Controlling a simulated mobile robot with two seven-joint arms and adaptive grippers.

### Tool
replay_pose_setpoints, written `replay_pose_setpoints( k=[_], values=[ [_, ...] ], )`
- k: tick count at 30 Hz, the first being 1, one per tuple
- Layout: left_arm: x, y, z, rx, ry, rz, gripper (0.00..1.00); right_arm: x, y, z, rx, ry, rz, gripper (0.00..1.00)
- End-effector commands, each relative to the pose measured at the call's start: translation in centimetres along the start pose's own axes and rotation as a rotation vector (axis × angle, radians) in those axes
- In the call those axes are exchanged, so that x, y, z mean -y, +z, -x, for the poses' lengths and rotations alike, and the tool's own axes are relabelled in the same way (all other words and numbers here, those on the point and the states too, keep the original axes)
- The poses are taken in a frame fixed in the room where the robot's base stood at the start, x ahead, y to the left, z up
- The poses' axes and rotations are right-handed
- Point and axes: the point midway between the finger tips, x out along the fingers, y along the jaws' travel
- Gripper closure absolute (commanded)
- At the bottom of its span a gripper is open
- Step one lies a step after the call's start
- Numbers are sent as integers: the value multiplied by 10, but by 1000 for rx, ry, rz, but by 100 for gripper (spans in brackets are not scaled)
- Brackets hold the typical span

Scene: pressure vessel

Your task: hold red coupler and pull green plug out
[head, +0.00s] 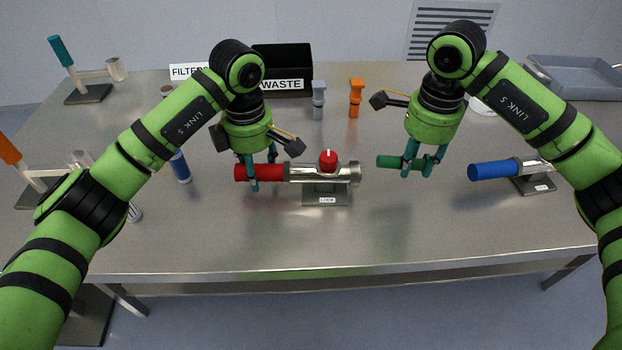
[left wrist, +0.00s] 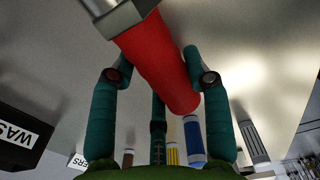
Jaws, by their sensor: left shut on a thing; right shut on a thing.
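The red coupler (head: 243,171) is the left end of a silver cylinder (head: 305,172) lying level on a dark stand labelled LOCK. My left gripper (head: 262,178) is shut on the red coupler; in the left wrist view the red coupler (left wrist: 158,62) lies between the teal fingers. The green plug (head: 389,162) is apart from the silver cylinder, to the right of its open right end. My right gripper (head: 419,168) is shut on the green plug and holds it above the table. A red knob (head: 328,157) with a white mark sits on top of the silver cylinder.
A black WASTE bin (head: 285,62) stands at the back. A blue-handled part (head: 492,169) on a stand is at the right. The table front is clear.

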Motion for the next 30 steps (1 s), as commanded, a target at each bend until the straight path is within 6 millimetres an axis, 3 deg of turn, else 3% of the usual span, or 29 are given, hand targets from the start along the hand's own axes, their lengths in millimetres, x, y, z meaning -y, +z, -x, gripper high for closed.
replay_pose_setpoints(
  k=[18,28,29,30],
  values=[
    [0,0,0,0,0,0,99,1,0,48,0,-1,0,90],
    [0,0,0,0,0,0,99,1,0,52,0,0,0,90],
    [0,0,0,0,0,0,44,1,0,52,0,0,0,90],
    [0,0,0,0,0,0,28,1,0,52,0,0,0,90]
  ],
)
